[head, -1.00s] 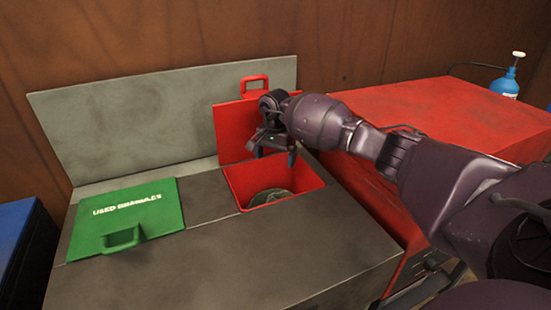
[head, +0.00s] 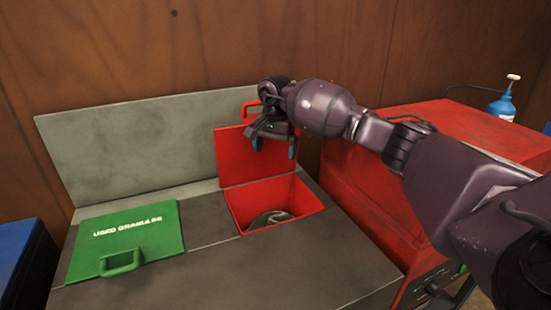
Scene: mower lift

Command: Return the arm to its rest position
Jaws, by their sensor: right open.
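My right arm reaches in from the right in the head view. Its gripper (head: 273,144) is open and empty, with its fingers pointing down. It hangs in front of the raised red lid (head: 233,165), above the back of the open red bin (head: 302,200). A dark grey, crumpled-looking thing (head: 268,219) lies in the bin; I cannot tell what it is. My left gripper is not in view.
A green lid (head: 125,238) marked for used granules lies shut at left on the grey cabinet (head: 230,277). A grey panel (head: 140,150) stands behind. A red cabinet (head: 455,125) with a blue pump bottle (head: 502,107) is at right. A blue box (head: 15,250) stands at left.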

